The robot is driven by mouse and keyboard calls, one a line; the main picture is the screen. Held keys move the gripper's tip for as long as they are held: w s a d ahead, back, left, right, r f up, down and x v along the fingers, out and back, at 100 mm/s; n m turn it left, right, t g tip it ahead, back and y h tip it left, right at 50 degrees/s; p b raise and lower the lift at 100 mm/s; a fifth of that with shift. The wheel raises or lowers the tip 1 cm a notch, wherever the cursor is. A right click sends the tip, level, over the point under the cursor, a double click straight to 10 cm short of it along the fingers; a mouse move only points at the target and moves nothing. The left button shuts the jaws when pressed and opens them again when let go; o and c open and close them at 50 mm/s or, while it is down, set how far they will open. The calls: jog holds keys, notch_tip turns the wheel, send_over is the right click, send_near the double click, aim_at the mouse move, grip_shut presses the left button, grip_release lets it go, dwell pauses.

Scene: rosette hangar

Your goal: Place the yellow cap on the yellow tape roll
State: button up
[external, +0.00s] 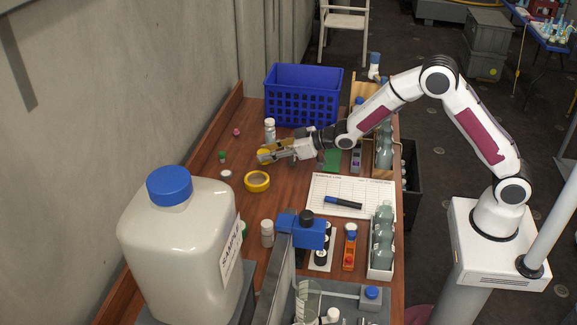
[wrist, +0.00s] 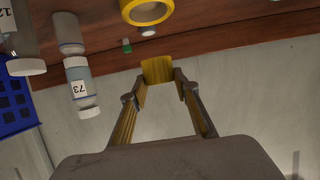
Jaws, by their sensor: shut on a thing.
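My gripper (external: 267,156) is shut on the yellow cap (external: 262,153) above the table. In the wrist view, the cap (wrist: 157,70) sits between the fingertips of my gripper (wrist: 160,84). The yellow tape roll (external: 257,189) lies flat on the wooden table, a little nearer the camera than the gripper in the external view. The roll (wrist: 150,21) also shows at the top of the wrist view, apart from the cap and partly cut off by the frame edge.
A white-capped bottle (external: 270,132) stands just behind my gripper, with a blue crate (external: 302,96) beyond. A white disc (external: 225,175) and green cap (external: 222,155) lie left of the roll. A paper sheet (external: 330,207) with a marker lies to the right. A large jug (external: 180,235) fills the front left.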

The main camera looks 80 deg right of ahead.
jog(key=shift+f, duration=2)
jog(key=shift+f, duration=1.9)
jog(key=shift+f, duration=0.15)
jog(key=o, duration=0.7)
jog(key=shift+r, duration=0.2)
jog(key=shift+v, duration=6)
